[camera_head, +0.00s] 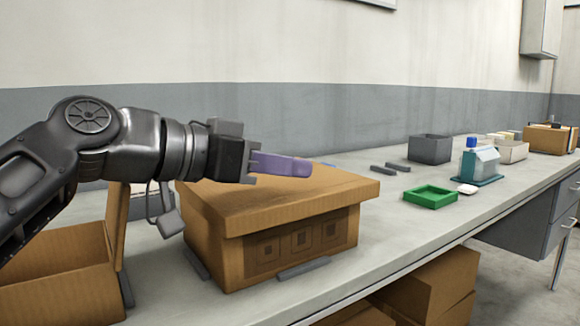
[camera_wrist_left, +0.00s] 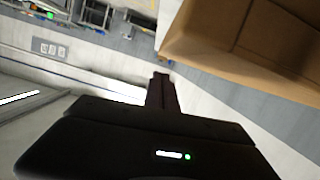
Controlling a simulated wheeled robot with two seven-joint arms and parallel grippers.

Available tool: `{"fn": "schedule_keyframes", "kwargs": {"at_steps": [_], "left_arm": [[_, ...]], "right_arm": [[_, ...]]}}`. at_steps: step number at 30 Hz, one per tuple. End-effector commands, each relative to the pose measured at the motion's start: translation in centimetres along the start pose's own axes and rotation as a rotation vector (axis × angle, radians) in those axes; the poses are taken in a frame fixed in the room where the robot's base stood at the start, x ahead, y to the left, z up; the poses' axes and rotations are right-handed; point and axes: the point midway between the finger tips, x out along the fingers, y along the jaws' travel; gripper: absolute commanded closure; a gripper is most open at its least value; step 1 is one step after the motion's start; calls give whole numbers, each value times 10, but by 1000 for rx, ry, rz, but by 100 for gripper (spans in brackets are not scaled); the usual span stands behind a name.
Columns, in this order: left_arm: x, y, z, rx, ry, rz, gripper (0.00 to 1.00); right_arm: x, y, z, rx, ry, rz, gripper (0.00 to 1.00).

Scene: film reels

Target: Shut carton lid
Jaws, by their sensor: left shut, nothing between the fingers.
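A cardboard carton (camera_head: 222,255) stands on the bench in the middle of the head view, with dark printed squares on its front. Its lid (camera_head: 330,192) lies across the top, its front edge overlapping the front wall. My left gripper (camera_head: 290,166) is shut and empty, its purple fingers pointing right just above the lid's rear part. I cannot tell whether they touch it. The left wrist view shows the dark shut fingers (camera_wrist_left: 162,95) and a cardboard surface (camera_wrist_left: 225,35) at upper right; which carton it belongs to is unclear. My right gripper is not in view.
An open carton (camera_head: 60,258) with a raised flap stands at left, partly behind my arm. Grey bars (camera_head: 303,268) lie at the carton's foot. A green tray (camera_head: 430,205), grey bin (camera_head: 430,149) and blue-white dispenser (camera_head: 484,160) stand farther right. Bench between is mostly clear.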

Motion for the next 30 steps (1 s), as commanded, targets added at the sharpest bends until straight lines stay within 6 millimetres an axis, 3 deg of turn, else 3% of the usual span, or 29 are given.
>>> {"fn": "schedule_keyframes", "kwargs": {"at_steps": [12,14,21,25,30], "left_arm": [[-9,8,-48,2,2,-3,100],[-25,6,-40,1,3,-8,100],[-78,9,-40,1,2,-6,100],[-96,9,-40,1,1,-4,100],[-104,10,-39,0,0,-1,100]], "right_arm": [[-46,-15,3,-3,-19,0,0],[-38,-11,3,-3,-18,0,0],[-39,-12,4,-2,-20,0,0],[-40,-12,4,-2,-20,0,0],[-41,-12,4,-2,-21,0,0]]}}
